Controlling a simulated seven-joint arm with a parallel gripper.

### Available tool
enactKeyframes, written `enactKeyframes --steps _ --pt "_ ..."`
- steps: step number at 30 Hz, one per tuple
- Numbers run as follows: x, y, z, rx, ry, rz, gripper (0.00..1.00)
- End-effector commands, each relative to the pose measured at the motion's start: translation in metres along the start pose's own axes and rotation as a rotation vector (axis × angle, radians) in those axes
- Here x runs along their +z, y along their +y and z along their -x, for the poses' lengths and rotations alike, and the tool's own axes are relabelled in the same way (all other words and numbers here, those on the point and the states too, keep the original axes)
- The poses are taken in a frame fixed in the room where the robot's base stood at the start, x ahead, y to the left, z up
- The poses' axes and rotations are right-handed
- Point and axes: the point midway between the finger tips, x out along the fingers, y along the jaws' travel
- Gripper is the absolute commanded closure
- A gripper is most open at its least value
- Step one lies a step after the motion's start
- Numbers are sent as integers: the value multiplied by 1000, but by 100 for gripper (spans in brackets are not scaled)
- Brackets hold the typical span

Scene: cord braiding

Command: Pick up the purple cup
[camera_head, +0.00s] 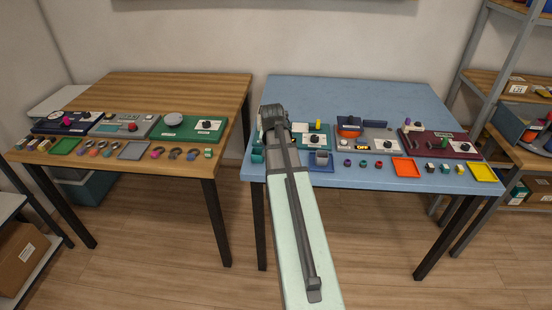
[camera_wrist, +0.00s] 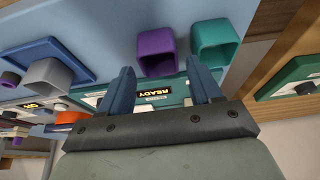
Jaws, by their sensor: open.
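The purple cup (camera_wrist: 156,52) shows in the wrist view, with its dark opening in sight, in front of a teal panel (camera_wrist: 180,88) reading READY. My gripper (camera_wrist: 160,66) is open and empty. Its two blue fingers appear on either side of the purple cup; I cannot tell whether they touch it or how deep they reach. A teal cup (camera_wrist: 214,45) stands close to the right finger, which overlaps its edge in the picture. In the head view the teal cup (camera_head: 257,156) shows left of my arm, which hides the purple cup and my fingers.
A grey cup (camera_wrist: 47,72) sits on a blue tray (camera_wrist: 52,50). The blue table (camera_head: 370,95) also holds a grey panel (camera_head: 362,147), a maroon panel (camera_head: 437,151), an orange tray (camera_head: 406,168) and a yellow tray (camera_head: 482,173). A wooden table (camera_head: 190,87) stands left. The blue table's back is clear.

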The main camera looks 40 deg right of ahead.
Motion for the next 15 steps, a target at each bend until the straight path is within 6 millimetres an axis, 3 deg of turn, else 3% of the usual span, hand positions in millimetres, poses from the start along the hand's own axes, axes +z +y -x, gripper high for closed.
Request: enactKeyframes --steps 9,15 --pt "-1 1 -37 0 -1 0 36" --pt "-1 1 -44 0 1 0 36"
